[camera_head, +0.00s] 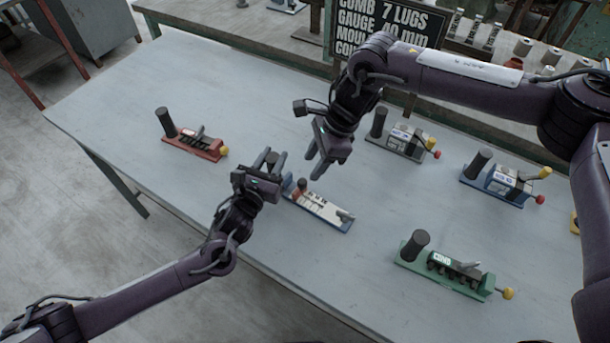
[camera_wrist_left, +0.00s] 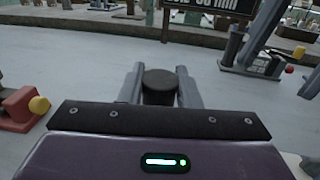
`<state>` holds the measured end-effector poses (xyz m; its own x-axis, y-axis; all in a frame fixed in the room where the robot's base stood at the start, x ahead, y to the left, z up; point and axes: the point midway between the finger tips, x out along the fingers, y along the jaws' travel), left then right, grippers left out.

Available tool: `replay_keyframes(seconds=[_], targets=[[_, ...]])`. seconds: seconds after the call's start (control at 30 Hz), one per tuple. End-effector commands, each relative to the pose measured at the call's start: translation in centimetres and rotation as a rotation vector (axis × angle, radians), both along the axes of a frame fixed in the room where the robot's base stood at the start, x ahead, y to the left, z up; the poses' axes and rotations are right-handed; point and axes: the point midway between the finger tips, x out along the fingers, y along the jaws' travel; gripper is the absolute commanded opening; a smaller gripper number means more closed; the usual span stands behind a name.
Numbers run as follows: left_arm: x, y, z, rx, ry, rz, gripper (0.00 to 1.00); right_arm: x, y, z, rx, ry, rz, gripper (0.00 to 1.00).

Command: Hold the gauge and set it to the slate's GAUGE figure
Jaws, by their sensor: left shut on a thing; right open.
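The gauge (camera_head: 322,211) lies mid-table, a blue-edged base with a white scale plate, a small red-based knob (camera_head: 301,187) near its left end and a grey piece near its right end. My left gripper (camera_head: 274,160) is shut on the gauge's dark upright handle (camera_wrist_left: 159,86), which stands between its fingers in the left wrist view. My right gripper (camera_head: 327,170) is open and empty, above and behind the gauge, fingers pointing down. The slate (camera_head: 405,22) shows a GAUGE line in mm; its figure looks like 40, but my right arm partly covers the slate.
A red tool (camera_head: 192,146) stands to the left. A grey tool (camera_head: 402,142), a blue tool (camera_head: 497,183) and a green tool (camera_head: 446,272) stand to the right. The table (camera_head: 130,95) is bare between the red tool and its left edge.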

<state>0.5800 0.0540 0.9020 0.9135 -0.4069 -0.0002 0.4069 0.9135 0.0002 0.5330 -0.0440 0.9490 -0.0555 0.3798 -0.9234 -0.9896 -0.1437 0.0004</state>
Motion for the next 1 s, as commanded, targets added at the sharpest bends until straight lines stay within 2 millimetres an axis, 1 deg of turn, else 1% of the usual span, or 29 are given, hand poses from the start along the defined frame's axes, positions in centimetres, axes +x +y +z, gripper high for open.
replay_keyframes(seconds=[0.03,0.1,0.2,0.3,0.47,0.73,1.0], targets=[[0.0,0.0,0.0,0.0,0.001,-0.001,0.0,-0.1,0.4,-1.1,-0.002,0.003,-0.001,0.43],[0.0,0.0,0.0,0.0,0.001,0.0,0.0,-0.2,0.9,-2.3,-0.001,0.003,0.0,0.43],[0.0,0.0,0.0,0.0,0.001,-0.001,0.0,-0.3,1.5,-3.7,-0.001,0.002,-0.001,0.43],[0.0,0.0,0.0,0.0,0.001,0.0,0.0,-0.3,1.9,-4.8,-0.001,0.002,-0.001,0.43],[0.0,0.0,0.0,0.0,0.001,0.0,0.0,-0.3,2.3,-5.5,-0.001,0.0,-0.001,0.43],[0.0,0.0,0.0,0.0,0.001,0.0,0.0,-0.3,2.3,-5.6,-0.001,-0.001,-0.001,0.43],[0.0,0.0,0.0,0.0,0.001,0.0,0.0,-0.3,2.3,-5.6,-0.001,0.0,-0.002,0.08]])
